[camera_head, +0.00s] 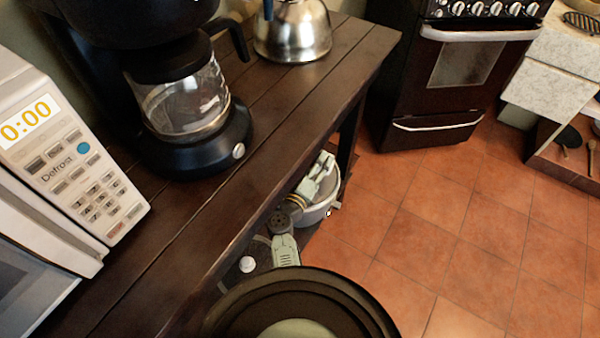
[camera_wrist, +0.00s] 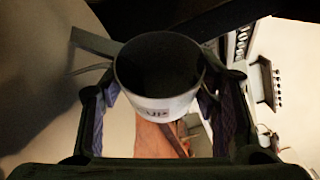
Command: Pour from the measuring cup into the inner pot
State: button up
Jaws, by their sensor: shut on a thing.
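In the wrist view, a white measuring cup (camera_wrist: 158,105) with dark lettering on its side sits between the two fingers of my gripper (camera_wrist: 157,98). The gripper is shut on it. I look into the cup's dark opening; its contents cannot be told. A grey flat piece, perhaps its handle, sticks out to the left. In the head view, a round whitish pot (camera_head: 322,209), perhaps the inner pot, shows low beside the wooden counter. Pale jointed parts, apparently of my arm, cover some of it. The cup cannot be made out there.
A dark wooden counter (camera_head: 185,226) holds a microwave (camera_head: 70,160), a coffee maker (camera_head: 190,110) and a metal kettle (camera_head: 292,30). The counter's edge overhangs the pot area. A black stove (camera_head: 440,80) stands at the back. The tiled floor (camera_head: 450,240) on the right is clear.

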jog(key=shift+a+r+n, duration=0.1)
jog(key=shift+n, duration=0.3)
jog(key=shift+w+a+r+n+t+b, duration=0.15)
jog(key=shift+a+n+t+b, duration=0.25)
jog(key=shift+a+n, duration=0.5)
dwell(0.7)
jog(key=shift+a+r+n+t, duration=0.2)
jog(key=shift+a+n+t, duration=0.2)
jog(key=shift+n, duration=0.3)
dwell(0.6)
jog(key=shift+d+r+m+g+p, duration=0.15)
jog(key=shift+d+m+g+p, duration=0.2)
jog(key=shift+m, duration=0.45)
jog(key=shift+s+d+f+m+g+p, duration=0.15)
jog(key=shift+d+f+m+g, duration=0.1)
jog(key=shift+d+m, duration=0.35)
jog(key=shift+s+d+f+m+g+p, duration=0.1)
jog(key=shift+d+m+g+p, duration=0.1)
jog(key=shift+d+m, duration=0.35)
jog(key=shift+f+m+y, duration=0.3)
jog(key=shift+f+m, duration=0.1)
jog(key=shift+m, duration=0.25)
